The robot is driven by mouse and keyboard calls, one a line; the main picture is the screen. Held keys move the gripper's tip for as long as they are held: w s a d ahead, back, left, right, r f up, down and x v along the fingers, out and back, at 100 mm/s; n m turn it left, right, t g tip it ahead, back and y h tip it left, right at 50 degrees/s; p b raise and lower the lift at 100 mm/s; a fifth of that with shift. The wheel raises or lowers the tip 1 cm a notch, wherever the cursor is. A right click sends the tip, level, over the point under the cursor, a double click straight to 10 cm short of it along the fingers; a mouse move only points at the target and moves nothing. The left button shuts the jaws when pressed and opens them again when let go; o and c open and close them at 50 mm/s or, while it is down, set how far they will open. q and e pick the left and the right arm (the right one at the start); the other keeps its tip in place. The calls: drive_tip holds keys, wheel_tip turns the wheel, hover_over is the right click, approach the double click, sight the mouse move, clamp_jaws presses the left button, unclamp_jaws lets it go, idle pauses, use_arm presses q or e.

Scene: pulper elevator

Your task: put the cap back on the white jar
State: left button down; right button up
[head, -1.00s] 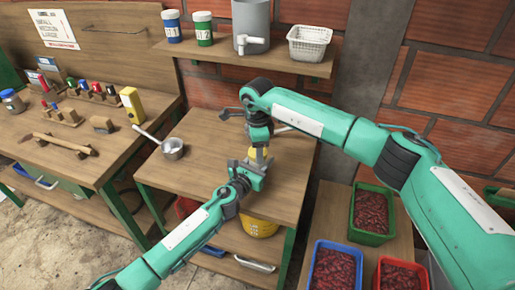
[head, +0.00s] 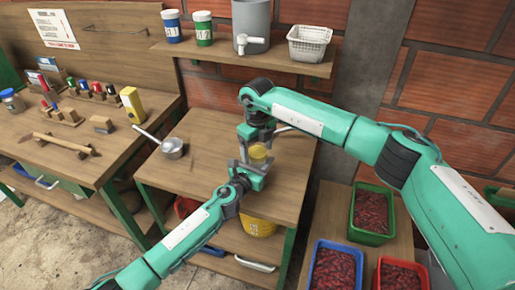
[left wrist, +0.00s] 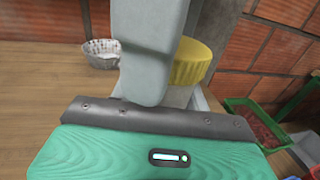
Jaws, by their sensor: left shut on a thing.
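In the head view the yellow cap (head: 258,153) shows between the two arms over the table.
The wooden table (head: 205,150) is clear left of the jar, with a metal ladle (head: 172,148) at its left edge. A shelf behind holds two lidded jars, a grey tank (head: 250,28) and a white basket (head: 309,43). Bins of red cherries (head: 372,213) stand at right.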

drive_tip(key=shift+r, duration=0.1)
wheel_tip(320, 180, up, 12)
idle(0.5)
use_arm(q)
drive_tip(key=c, duration=0.6)
unclamp_jaws()
drive_tip(key=v, duration=1.4)
use_arm(e)
drive_tip(key=shift+f, duration=0.3)
use_arm(q)
drive_tip(key=shift+w, duration=0.1)
